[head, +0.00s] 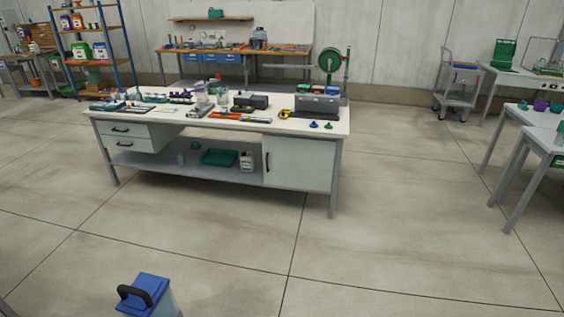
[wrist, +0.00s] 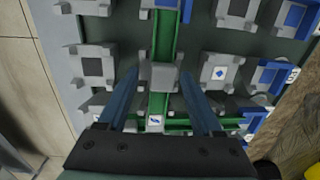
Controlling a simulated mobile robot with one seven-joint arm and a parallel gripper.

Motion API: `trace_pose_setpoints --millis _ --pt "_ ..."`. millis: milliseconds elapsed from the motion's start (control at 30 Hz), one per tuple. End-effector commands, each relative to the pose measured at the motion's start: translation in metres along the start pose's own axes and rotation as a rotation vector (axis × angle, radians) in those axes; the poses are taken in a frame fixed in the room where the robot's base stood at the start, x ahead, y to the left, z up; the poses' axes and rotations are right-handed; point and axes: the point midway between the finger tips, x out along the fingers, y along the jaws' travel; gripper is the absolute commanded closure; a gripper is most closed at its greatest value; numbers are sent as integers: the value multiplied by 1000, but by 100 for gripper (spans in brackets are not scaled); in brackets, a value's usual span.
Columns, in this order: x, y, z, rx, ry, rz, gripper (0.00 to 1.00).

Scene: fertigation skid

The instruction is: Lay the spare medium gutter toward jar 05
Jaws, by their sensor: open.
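My gripper (wrist: 162,80) shows in the wrist view, with its two dark blue fingers apart. A grey block (wrist: 161,77) shows between the fingertips, with a visible gap on each side. This block sits across a green channel-shaped gutter (wrist: 165,38) that runs up the picture. A second green strip (wrist: 190,123) runs sideways below it, partly behind the fingers. I cannot tell which green piece is the spare medium gutter. Grey holders stand on both sides, one with a blue diamond mark (wrist: 219,73). I cannot read a jar 05 label. My gripper is not in the head view.
The wrist view shows a dark green board (wrist: 197,42) with several grey and blue holders, and a brown surface (wrist: 297,140) at lower right. In the head view, a cluttered workbench (head: 237,122) stands mid-room. A blue-lidded container (head: 147,291) is in front; open floor (head: 235,235) lies between.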

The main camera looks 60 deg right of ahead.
Motion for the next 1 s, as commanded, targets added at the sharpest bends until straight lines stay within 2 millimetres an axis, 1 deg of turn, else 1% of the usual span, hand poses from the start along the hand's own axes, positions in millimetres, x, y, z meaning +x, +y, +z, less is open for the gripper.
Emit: trace_pose_setpoints --millis 133,267,367,600,700,833,1000 --pt "-3 0 0 1 0 0 33" --pt "-17 1 0 2 1 2 33" --pt "-34 1 -1 0 2 3 33" --pt "-88 1 -1 -2 2 5 33" --pt "-106 0 -1 -2 2 3 33" --pt "-123 1 -1 -1 2 3 33" --pt "-132 0 0 0 0 0 33"
